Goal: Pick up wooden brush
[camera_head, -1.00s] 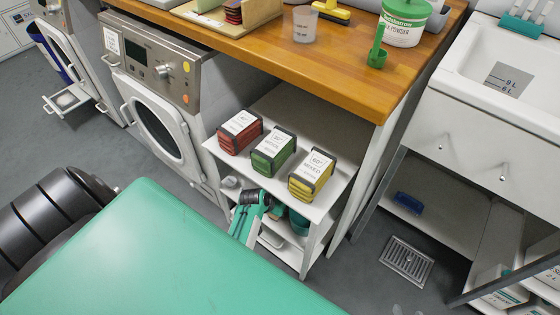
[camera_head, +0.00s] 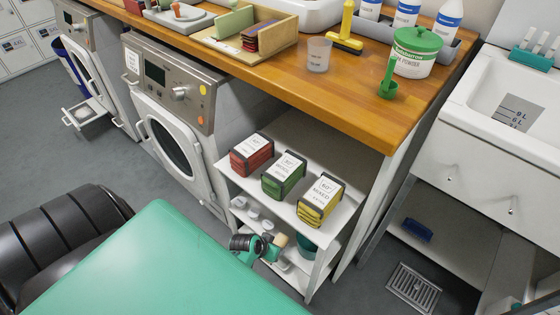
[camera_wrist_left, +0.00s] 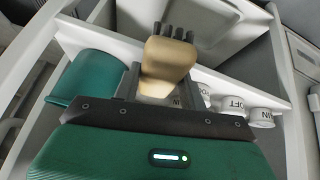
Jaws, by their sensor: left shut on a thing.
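The wooden brush (camera_wrist_left: 168,58), a pale tan block with dark bristles, is between the fingers of my left gripper (camera_wrist_left: 160,88) in the left wrist view. The gripper is shut on it, and the bristles point away from the gripper. In the head view my left gripper (camera_head: 270,246) is at the front of the cart's lower shelf, and a small tan part of the brush (camera_head: 281,240) shows at its tip. Whether the brush touches the shelf is not clear. My right gripper is not in view.
A teal tub (camera_wrist_left: 85,78) stands close beside the gripper, with several white labelled pots (camera_wrist_left: 230,105) on the other side. Red, green and yellow bundles (camera_head: 318,200) stand on the shelf above. The wooden counter (camera_head: 330,90) overhangs behind.

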